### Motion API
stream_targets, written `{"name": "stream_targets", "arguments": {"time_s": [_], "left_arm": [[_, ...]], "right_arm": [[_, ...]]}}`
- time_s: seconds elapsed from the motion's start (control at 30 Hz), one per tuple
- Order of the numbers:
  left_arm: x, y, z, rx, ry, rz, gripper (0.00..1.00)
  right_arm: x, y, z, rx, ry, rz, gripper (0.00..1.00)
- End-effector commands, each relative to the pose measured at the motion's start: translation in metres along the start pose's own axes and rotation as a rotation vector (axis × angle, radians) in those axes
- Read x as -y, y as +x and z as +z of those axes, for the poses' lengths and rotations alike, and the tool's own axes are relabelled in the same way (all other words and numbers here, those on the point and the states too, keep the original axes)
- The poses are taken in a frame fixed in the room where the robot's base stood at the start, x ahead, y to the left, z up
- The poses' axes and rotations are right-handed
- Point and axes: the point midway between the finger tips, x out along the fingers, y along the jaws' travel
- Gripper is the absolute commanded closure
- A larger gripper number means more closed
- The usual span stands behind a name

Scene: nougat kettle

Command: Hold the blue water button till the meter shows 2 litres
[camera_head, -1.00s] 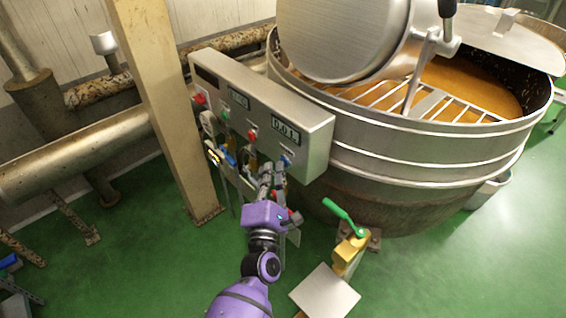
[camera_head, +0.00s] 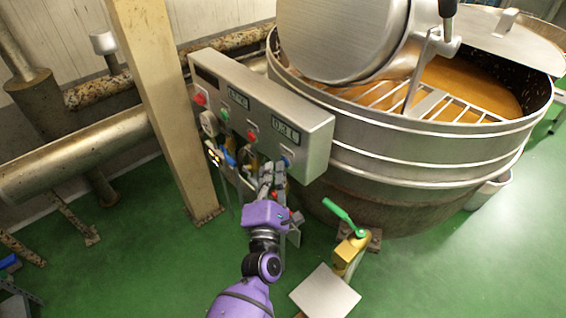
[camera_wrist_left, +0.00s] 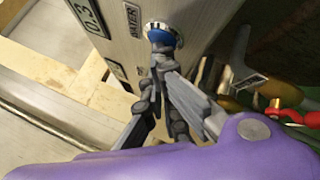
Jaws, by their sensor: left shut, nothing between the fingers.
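The blue water button (camera_head: 286,162) is at the lower right end of the steel control box (camera_head: 318,125); it also shows in the left wrist view (camera_wrist_left: 162,32). My left gripper (camera_head: 280,168) is shut and empty, and its fingertips (camera_wrist_left: 160,50) meet the blue button's face. How far the button is pushed in cannot be told. The water meter (camera_head: 286,130) sits above the button, and its digits look like 0.3 in the left wrist view (camera_wrist_left: 90,14). My right gripper is out of view.
A red button (camera_head: 251,136), a green button (camera_head: 224,115) and another display (camera_head: 238,97) are on the same panel. The big kettle (camera_head: 400,165) stands behind the box. A green-handled valve (camera_head: 345,216) is at lower right. A beige post (camera_head: 160,100) stands to the left.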

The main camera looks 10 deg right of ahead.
Motion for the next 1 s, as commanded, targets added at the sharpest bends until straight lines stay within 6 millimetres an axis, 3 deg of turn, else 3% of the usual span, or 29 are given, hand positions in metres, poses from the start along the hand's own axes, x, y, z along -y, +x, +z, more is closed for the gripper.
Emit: {"name": "stream_targets", "arguments": {"time_s": [1.0], "left_arm": [[-0.0002,0.0005,0.0013,0.002,-0.001,0.000,1.00]], "right_arm": [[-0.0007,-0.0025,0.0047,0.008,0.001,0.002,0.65]]}}
